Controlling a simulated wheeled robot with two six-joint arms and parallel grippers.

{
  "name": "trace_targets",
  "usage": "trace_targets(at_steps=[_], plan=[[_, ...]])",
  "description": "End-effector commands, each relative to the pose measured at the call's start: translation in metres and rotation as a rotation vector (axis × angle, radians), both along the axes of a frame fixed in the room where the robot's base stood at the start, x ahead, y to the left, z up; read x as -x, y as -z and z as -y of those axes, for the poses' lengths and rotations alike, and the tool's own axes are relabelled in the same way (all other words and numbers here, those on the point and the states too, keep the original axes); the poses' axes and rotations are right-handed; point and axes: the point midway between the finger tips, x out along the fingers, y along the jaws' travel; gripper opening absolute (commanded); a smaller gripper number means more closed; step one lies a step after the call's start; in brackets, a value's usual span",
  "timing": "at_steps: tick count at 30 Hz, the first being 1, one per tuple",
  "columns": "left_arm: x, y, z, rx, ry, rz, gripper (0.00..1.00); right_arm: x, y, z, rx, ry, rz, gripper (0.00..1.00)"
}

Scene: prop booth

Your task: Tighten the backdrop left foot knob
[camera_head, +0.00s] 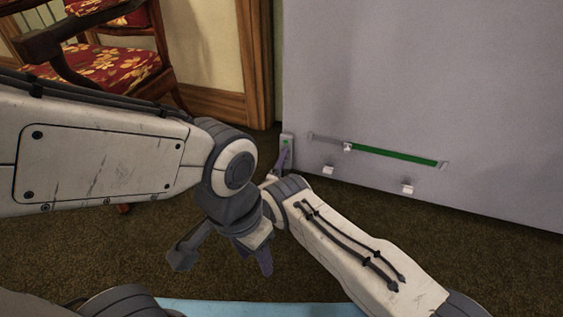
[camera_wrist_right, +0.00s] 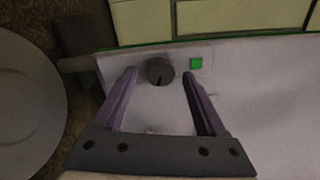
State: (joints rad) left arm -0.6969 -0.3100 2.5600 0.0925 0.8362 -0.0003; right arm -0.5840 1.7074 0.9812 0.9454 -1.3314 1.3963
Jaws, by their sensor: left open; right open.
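The backdrop (camera_head: 430,80) is a large pale grey panel standing at the right in the head view. At its lower left edge is a small grey foot piece with a green mark (camera_head: 286,141). My right gripper (camera_wrist_right: 159,76) is open, one purple finger on each side of the knob, with visible gaps. In the head view its arm partly hides it. My left gripper (camera_head: 224,258) is open and empty, low over the carpet.
A track with a green bar (camera_head: 395,154) and a white slider (camera_head: 347,147) is on the panel, with small white tabs (camera_head: 328,170) below. A red floral chair (camera_head: 110,60) stands at upper left. My two arms are close together. Open carpet (camera_head: 460,232) lies before the panel.

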Motion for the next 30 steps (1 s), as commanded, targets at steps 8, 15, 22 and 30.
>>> trace_targets(at_steps=[8,15,22,30], plan=[[0.000,-0.020,0.000,0.000,0.000,0.000,0.50,0.023,-0.004,-0.009,0.002,-0.003,-0.003,0.74],[0.000,-0.046,0.000,0.000,0.000,0.000,0.50,0.069,-0.002,-0.024,0.002,-0.004,-0.003,0.74],[0.000,-0.057,0.000,0.000,0.000,0.000,0.50,0.096,0.002,-0.033,0.001,-0.002,-0.001,0.74],[0.000,-0.057,0.000,0.000,0.000,0.000,0.50,0.100,0.004,-0.033,0.000,0.000,0.000,0.74]])
